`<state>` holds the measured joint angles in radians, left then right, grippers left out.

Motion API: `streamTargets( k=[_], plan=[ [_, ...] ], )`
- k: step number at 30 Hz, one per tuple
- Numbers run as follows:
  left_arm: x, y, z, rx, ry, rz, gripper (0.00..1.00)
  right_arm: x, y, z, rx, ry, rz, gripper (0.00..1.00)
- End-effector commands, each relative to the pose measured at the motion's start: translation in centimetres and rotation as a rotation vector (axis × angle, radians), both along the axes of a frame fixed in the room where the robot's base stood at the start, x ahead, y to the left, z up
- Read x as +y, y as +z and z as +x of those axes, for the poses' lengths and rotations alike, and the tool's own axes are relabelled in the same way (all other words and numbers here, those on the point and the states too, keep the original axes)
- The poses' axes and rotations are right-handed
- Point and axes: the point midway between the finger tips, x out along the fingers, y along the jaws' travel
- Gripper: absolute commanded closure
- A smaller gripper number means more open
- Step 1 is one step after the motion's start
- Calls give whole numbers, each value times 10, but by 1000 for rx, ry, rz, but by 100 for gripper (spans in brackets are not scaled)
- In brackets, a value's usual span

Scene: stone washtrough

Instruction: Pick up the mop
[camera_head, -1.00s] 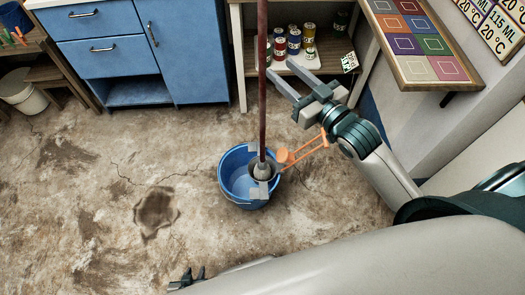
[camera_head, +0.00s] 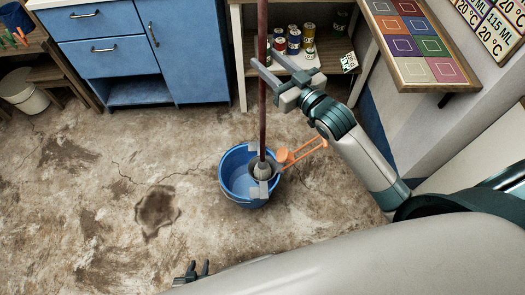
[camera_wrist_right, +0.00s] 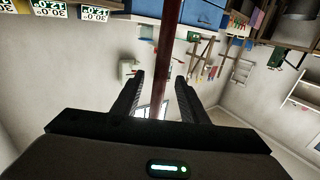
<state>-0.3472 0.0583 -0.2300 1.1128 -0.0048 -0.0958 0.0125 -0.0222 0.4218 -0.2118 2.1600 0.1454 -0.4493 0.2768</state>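The mop has a dark red handle (camera_head: 262,125) that stands nearly upright. Its grey lower end sits in a blue bucket (camera_head: 229,180) with an orange handle; the mop head is mostly hidden inside. My right gripper (camera_head: 262,56) is open at the upper part of the handle, one finger crossing it in the head view. In the right wrist view the handle (camera_wrist_right: 171,35) runs between the two parted fingers (camera_wrist_right: 160,76), with gaps on the sides. My left gripper (camera_head: 197,269) is low at the bottom edge, far from the mop; its finger opening is unclear.
A blue cabinet (camera_head: 145,55) stands behind left, with a shelf of cans (camera_head: 295,42) to its right. A wooden board with coloured squares (camera_head: 413,45) juts out at upper right. A dark stain (camera_head: 157,211) marks the floor. The floor left of the bucket is clear.

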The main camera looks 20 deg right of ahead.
Motion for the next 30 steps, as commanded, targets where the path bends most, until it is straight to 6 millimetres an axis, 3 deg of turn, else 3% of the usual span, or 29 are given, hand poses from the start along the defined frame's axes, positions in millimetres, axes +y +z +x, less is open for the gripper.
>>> streamTargets(
  k=[7,22,23,27,30],
  plan=[
    [-2,5,-1,-22,-3,-7,69,9,2,25,-2,0,1,60],
    [-2,5,-1,-23,-3,-7,69,9,0,27,-1,0,-1,60],
    [-2,5,-1,-23,-3,-7,69,9,0,27,-1,0,-1,63],
    [-2,5,-1,-23,-3,-7,69,9,0,27,-1,0,-1,96],
    [-2,5,-1,-23,-3,-7,69,9,2,27,-5,0,1,100]
  ],
)
